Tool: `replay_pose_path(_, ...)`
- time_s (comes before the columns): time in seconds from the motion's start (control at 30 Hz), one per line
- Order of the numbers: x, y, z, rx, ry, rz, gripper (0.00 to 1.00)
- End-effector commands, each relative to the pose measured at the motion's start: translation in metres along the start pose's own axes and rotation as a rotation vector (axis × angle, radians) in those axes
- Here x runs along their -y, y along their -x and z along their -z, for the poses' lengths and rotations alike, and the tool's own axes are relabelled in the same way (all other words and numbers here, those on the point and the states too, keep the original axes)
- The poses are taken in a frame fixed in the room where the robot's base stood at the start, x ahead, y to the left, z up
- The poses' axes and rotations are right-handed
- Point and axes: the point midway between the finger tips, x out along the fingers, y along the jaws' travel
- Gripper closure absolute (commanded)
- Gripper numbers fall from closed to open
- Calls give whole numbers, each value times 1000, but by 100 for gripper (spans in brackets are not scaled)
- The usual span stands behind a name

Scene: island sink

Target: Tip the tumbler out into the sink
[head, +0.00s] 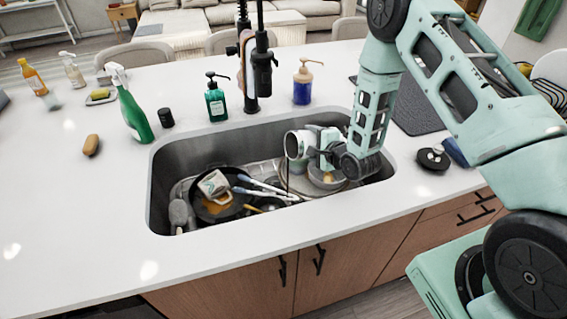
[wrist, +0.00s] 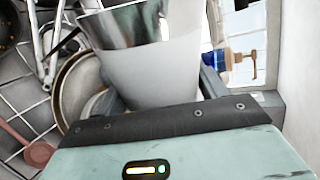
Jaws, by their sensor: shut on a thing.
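The tumbler (head: 297,145) is white with a bare metal band at its mouth. In the head view it lies on its side in the air, mouth toward the left, over the right half of the sink (head: 172,165). My gripper (head: 324,150) is shut on it from the right. In the wrist view the tumbler (wrist: 155,70) fills the space between the fingers of my gripper (wrist: 155,97), its metal rim pointing away. The inside of the tumbler shows only partly, and I cannot tell whether it holds anything.
The black faucet (head: 250,75) stands behind the basin. A green soap bottle (head: 215,100), a blue pump bottle (head: 302,88) and a spray bottle (head: 133,112) stand near the rim.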

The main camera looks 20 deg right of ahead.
Motion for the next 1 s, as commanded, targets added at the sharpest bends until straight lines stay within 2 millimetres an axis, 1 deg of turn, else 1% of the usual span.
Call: replay_pose_path(1.0,4,1,-6,-23,54,0,61)
